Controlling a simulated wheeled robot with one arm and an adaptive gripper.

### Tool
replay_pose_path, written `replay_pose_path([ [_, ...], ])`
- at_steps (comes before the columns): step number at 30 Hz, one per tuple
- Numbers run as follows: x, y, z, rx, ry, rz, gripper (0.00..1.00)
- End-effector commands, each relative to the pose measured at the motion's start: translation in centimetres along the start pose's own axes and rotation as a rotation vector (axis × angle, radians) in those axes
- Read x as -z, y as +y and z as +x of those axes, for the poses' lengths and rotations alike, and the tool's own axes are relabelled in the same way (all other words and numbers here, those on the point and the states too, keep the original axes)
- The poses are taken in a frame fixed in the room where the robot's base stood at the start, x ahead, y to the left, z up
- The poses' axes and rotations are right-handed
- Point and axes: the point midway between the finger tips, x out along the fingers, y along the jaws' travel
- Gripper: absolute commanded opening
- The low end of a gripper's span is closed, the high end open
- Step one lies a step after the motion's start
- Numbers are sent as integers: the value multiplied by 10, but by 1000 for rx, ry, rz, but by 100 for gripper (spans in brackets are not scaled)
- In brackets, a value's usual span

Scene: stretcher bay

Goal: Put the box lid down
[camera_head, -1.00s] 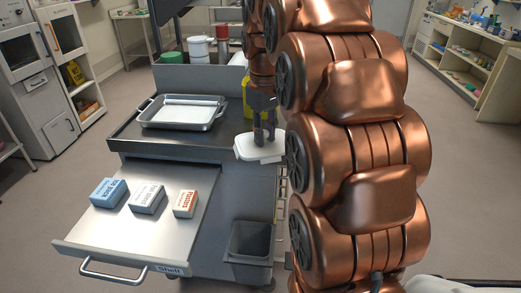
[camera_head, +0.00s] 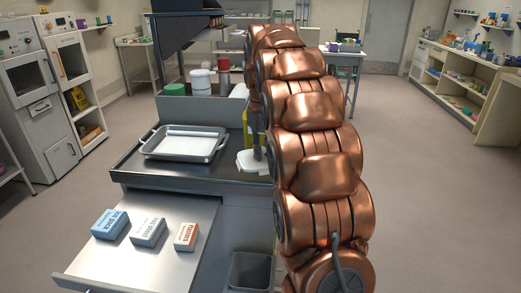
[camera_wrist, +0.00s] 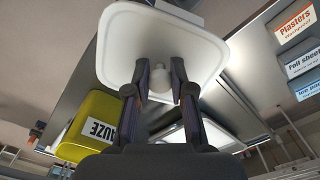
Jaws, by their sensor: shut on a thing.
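The white box lid (camera_wrist: 125,35) has rounded corners and a round knob (camera_wrist: 162,79) in its middle. My gripper (camera_wrist: 160,72) is shut on the knob, with one dark finger on each side. In the head view the lid (camera_head: 249,163) shows just left of my copper arm, which hides its right part and most of my gripper. It is over the right end of the dark cart top; I cannot tell whether it touches. The yellow gauze box (camera_wrist: 88,125) is close by in the wrist view; in the head view it is mostly hidden behind my arm.
A metal tray (camera_head: 153,151) lies on the cart top left of the lid. White and red-topped containers (camera_head: 201,81) stand behind it. Three small boxes (camera_head: 148,231) sit on the pulled-out shelf (camera_head: 140,269). A grey bin (camera_head: 250,270) is below, right of the shelf.

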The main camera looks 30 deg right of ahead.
Motion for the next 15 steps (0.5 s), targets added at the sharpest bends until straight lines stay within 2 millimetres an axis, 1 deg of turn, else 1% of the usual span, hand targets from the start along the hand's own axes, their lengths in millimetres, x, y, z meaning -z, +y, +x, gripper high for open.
replay_pose_path([
  [1, 6, 4, -1, 0, 1, 1, 0],
  [9, 31, 20, 2, 0, 1, 1, 0],
  [15, 40, 25, 4, 2, -1, 1, 0],
])
